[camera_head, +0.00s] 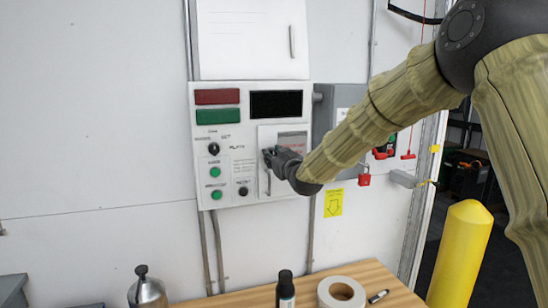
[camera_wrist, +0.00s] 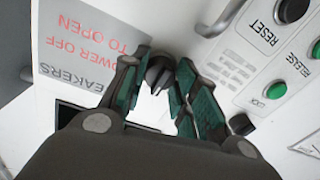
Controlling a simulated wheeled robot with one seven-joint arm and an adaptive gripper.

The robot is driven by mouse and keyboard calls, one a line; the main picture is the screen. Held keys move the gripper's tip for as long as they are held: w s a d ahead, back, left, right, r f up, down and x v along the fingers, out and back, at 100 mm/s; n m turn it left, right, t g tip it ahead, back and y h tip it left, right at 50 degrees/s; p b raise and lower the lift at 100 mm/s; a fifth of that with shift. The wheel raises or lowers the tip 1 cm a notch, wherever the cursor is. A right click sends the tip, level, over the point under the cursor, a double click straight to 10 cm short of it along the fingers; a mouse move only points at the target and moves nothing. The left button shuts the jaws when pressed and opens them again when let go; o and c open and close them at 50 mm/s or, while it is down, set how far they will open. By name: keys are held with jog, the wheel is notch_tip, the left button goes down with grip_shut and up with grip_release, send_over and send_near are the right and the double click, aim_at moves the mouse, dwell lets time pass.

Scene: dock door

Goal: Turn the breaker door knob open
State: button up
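The breaker door (camera_head: 266,134) is a pale panel on the lower right of the control box. It looks closed in the head view. In the wrist view its label (camera_wrist: 90,45) appears upside down, with red words including "TO OPEN". The dark knob (camera_wrist: 158,72) with a pale mark sits beside the label. My gripper (camera_head: 268,155) is at the door and hides the knob in the head view. In the wrist view the green-padded fingers of my gripper (camera_wrist: 162,72) stand close on both sides of the knob and appear to touch it.
The control box (camera_head: 200,180) has red and green plates, buttons and a black screen. A grey box (camera_head: 323,120) and a red padlock (camera_head: 364,179) are to its right. A wooden table (camera_head: 395,297) below carries a bottle (camera_head: 286,290) and a tape roll (camera_head: 341,292). A yellow post (camera_head: 460,255) stands right.

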jog(key=shift+f+m+b, duration=0.15)
jog(key=shift+m+b, duration=0.25)
jog(key=shift+b, duration=0.15)
jog(key=shift+m+t+h+b, duration=0.25)
jog(key=shift+m+b, duration=3.5)
jog(key=shift+m, duration=0.7)
jog(key=shift+m+t+h+b, duration=0.25)
jog(key=shift+m+b, duration=3.5)
jog(key=shift+m, duration=0.7)
jog(key=o, duration=1)
jog(key=shift+o, duration=0.2)
